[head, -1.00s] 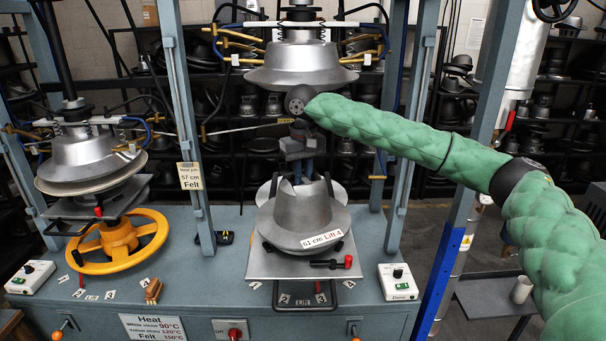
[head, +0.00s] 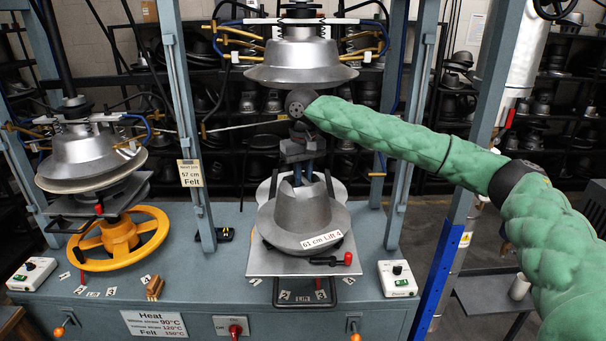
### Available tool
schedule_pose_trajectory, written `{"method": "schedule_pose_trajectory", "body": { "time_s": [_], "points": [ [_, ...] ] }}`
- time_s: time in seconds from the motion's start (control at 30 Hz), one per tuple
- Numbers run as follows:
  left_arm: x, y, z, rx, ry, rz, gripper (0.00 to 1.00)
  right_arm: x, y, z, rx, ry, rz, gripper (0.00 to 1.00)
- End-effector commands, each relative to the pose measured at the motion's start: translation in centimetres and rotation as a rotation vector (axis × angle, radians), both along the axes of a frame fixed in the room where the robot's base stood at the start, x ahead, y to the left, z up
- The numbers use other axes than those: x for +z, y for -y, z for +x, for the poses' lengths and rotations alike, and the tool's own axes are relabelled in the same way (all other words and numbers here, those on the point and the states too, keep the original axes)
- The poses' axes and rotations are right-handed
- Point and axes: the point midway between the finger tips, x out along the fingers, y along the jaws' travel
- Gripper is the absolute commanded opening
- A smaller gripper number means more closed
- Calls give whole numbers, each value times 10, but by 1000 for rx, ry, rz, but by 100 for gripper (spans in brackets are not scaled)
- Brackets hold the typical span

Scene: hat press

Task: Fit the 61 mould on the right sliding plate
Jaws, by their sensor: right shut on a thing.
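The grey metal 61 mould (head: 285,220), with a "61 cm Lift 4" label on its brim, is directly over the right sliding plate (head: 268,264). Its front brim is very close to the plate; I cannot tell whether it touches. My right gripper (head: 305,172) points down and is shut on the mould at the top opening of its crown. The mould looks roughly level. The plate's middle is hidden under the mould. My left gripper does not show.
The right upper press head (head: 300,65) hangs above and behind the mould. Blue uprights (head: 410,130) stand on both sides. A red-knobbed black lever (head: 330,260) lies at the plate's front right. The left press has a yellow handwheel (head: 118,238).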

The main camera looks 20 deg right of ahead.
Motion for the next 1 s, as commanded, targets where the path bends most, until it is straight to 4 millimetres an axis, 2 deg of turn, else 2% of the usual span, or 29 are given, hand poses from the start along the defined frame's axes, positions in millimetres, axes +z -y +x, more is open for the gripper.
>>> {"method": "schedule_pose_trajectory", "body": {
  "time_s": [0.27,0.3,0.4,0.77,0.87,1.0],
  "points": [
    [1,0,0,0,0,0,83,2,0,0,0,3,1,0],
    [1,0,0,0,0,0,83,2,0,0,0,3,1,24],
    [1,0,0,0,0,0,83,1,0,0,0,2,1,42],
    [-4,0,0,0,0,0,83,1,0,0,0,0,0,42],
    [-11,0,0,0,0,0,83,10,0,1,0,2,0,42],
    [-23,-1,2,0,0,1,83,32,0,0,0,3,1,42]
  ]
}}
